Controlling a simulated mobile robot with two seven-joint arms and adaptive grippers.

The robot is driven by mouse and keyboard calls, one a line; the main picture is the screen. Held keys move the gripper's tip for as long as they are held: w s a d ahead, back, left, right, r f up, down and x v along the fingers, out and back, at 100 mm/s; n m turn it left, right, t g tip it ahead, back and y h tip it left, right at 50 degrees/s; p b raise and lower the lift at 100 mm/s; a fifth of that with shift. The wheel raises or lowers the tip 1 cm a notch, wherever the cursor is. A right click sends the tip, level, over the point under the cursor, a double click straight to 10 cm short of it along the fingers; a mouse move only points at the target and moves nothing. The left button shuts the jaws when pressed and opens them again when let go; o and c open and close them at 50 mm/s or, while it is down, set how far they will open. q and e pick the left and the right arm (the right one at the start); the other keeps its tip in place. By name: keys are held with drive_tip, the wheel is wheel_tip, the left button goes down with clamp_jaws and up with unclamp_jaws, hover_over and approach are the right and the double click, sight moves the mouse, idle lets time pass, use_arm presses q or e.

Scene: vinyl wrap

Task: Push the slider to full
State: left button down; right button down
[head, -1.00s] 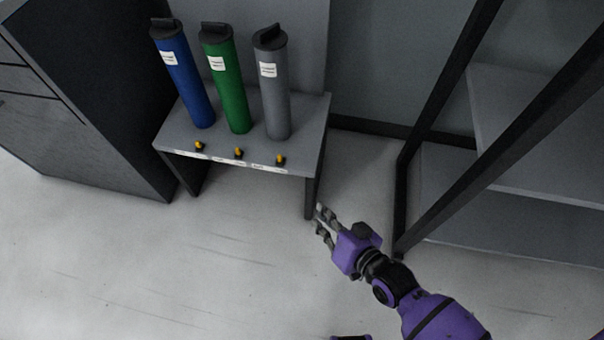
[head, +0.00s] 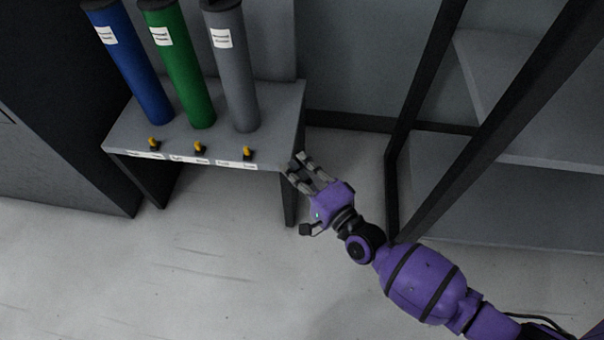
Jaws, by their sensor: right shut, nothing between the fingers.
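Three small yellow sliders on black bases sit along the front edge of the grey table (head: 278,100): the left slider (head: 153,144), the middle slider (head: 199,148) and the right slider (head: 248,153). White labels run along the table's front edge below them; their text is too small to read. My right gripper (head: 296,168) is shut and empty. In the picture it is at the table's front right corner, to the right of the right slider and apart from it. I cannot tell whether it touches the table. My left gripper is not in view.
A blue cylinder (head: 135,70), a green cylinder (head: 182,70) and a grey cylinder (head: 234,75) stand on the table behind the sliders. A dark cabinet (head: 60,130) is at left. A black-framed shelf (head: 440,175) is at right. The floor in front is clear.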

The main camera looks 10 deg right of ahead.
sight(245, 153)
drive_tip(key=x, duration=0.2)
drive_tip(key=b+x, duration=0.1)
drive_tip(key=x, duration=0.2)
drive_tip(key=shift+w+a+f, duration=0.1)
drive_tip(key=shift+w+a, duration=0.05)
drive_tip(key=shift+a, duration=0.2)
drive_tip(key=shift+w+a, duration=0.15)
drive_tip(key=shift+a, duration=0.35)
drive_tip(key=shift+w+a, duration=0.15)
drive_tip(key=shift+a, duration=0.35)
drive_tip(key=shift+w+a, duration=0.15)
drive_tip(key=shift+a, duration=0.35)
drive_tip(key=a, duration=0.2)
drive_tip(key=w+a, duration=0.1)
drive_tip(key=a, duration=0.1)
drive_tip(key=w+a, duration=0.1)
drive_tip(key=a, duration=0.1)
drive_tip(key=shift+a+b, duration=0.25)
drive_tip(key=shift+b, duration=0.05)
